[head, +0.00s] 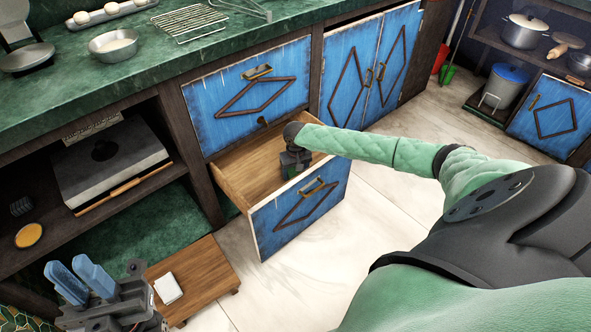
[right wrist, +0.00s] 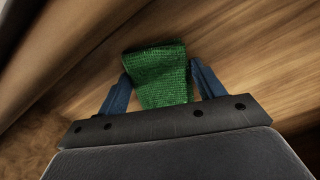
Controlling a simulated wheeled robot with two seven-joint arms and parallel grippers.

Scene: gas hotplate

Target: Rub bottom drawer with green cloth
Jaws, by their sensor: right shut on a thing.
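The bottom drawer (head: 285,226) is pulled out, with a blue front, a brass handle and a bare wooden inside. My right gripper (head: 293,170) reaches down into it from above. In the right wrist view, my right gripper (right wrist: 163,82) is shut on the green cloth (right wrist: 161,62), which sticks out beyond its blue fingers over the wooden boards. I cannot tell whether the cloth touches the wood. In the head view the cloth is mostly hidden by the gripper. My left gripper (head: 80,277) is open and empty at the lower left, away from the drawer.
A small wooden stool (head: 196,278) with a white block (head: 168,288) stands left of the drawer, beside my left gripper. The green counter (head: 150,65) overhangs a shelf with a grey appliance (head: 110,160). The pale floor (head: 390,205) right of the drawer is clear.

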